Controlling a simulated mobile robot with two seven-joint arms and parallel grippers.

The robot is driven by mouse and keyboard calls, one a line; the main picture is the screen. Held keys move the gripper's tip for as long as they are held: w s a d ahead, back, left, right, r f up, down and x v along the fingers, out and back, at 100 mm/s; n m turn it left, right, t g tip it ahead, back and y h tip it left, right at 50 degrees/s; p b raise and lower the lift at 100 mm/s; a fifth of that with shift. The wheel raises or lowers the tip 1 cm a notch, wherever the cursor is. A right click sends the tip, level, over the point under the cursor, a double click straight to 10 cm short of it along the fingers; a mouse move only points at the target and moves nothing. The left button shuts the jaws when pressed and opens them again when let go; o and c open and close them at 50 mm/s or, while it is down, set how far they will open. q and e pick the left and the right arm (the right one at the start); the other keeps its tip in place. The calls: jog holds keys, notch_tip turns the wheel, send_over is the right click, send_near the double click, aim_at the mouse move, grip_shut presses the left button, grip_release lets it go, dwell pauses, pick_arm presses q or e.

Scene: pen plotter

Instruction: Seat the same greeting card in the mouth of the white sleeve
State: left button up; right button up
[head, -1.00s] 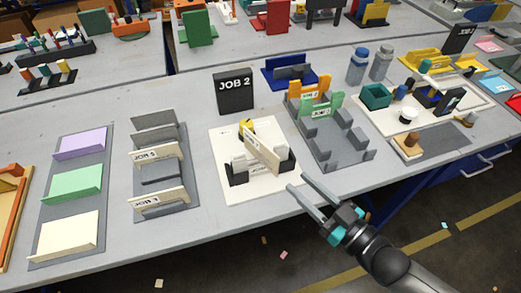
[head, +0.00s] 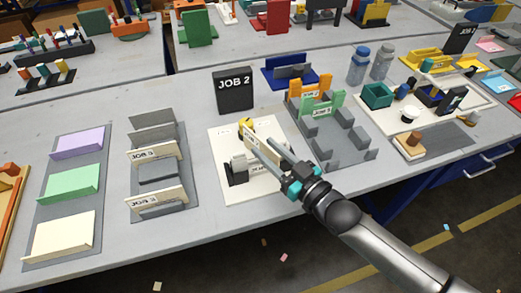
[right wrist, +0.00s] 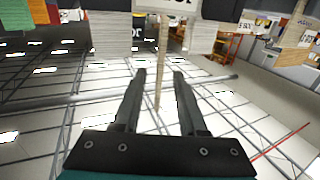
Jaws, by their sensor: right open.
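A cream greeting card (head: 249,139) with dark lettering stands on the white board (head: 220,193) in the middle of the table, partly hidden by my right gripper. My right gripper (head: 259,141) is open, its fingers reaching over the board along the card. In the right wrist view, the card (right wrist: 162,60) shows as a thin upright edge in the gap between the open fingertips (right wrist: 160,73), apparently not clamped. A small pale block (head: 239,165) stands on the board beside the card. I cannot clearly tell which piece is the white sleeve. My left gripper is out of view.
A black JOB 2 sign (head: 234,90) stands behind the board. A grey rack (head: 340,150) with orange and green cards stands at right, and a grey rack (head: 160,173) with cream cards at left. Bare table lies left of the board.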

aim_at(260, 142)
jog(key=shift+x, duration=1.75)
jog(key=shift+d, duration=0.1)
grip_shut()
